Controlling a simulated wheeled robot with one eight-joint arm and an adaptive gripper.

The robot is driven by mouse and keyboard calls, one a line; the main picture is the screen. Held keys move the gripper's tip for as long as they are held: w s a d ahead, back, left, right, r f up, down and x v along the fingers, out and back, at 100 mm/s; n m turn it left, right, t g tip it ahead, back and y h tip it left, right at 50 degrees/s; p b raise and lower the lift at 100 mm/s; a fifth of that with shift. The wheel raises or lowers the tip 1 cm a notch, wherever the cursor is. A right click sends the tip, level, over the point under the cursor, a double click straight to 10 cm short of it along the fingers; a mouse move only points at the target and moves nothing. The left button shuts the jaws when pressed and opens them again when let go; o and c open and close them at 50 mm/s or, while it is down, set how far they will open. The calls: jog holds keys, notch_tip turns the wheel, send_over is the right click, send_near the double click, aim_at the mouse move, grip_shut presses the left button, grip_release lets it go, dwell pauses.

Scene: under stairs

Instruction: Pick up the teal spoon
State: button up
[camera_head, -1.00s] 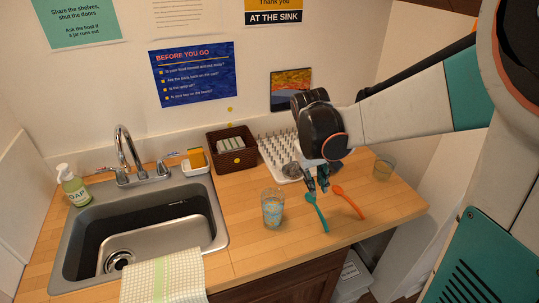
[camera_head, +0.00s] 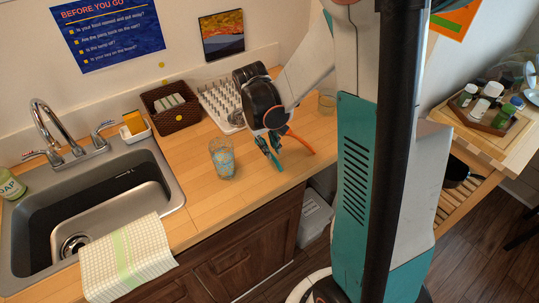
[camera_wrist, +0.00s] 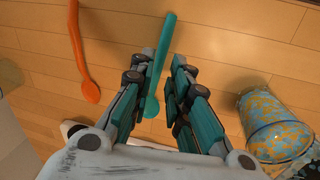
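The teal spoon (camera_wrist: 160,65) lies on the wooden counter. In the wrist view its handle points up the picture and its bowl is low, between my fingers. My gripper (camera_wrist: 163,56) is open over it, with the spoon closer to the left finger; a gap shows on the right side. In the head view my gripper (camera_head: 268,148) hides most of the spoon; a teal end (camera_head: 277,164) shows just below the fingertips. I cannot tell how far the fingertips are above the counter.
An orange spoon (camera_wrist: 78,50) lies left of the teal one in the wrist view. A patterned glass (camera_wrist: 272,122) stands close on the right. Behind are a drying rack (camera_head: 222,108) and a dark basket (camera_head: 172,118). The sink (camera_head: 95,205) is left.

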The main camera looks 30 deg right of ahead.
aim_at(273, 157)
jog(key=f, duration=0.1)
jog(key=f+b, duration=0.1)
jog(key=f, duration=0.2)
jog(key=shift+s+d+f, duration=0.2)
jog(key=shift+d, duration=0.2)
jog(key=shift+r, duration=0.1)
grip_shut()
notch_tip(273, 157, up, 20)
jog(key=p, duration=0.5)
jog(key=shift+c, duration=1.2)
grip_release()
grip_shut()
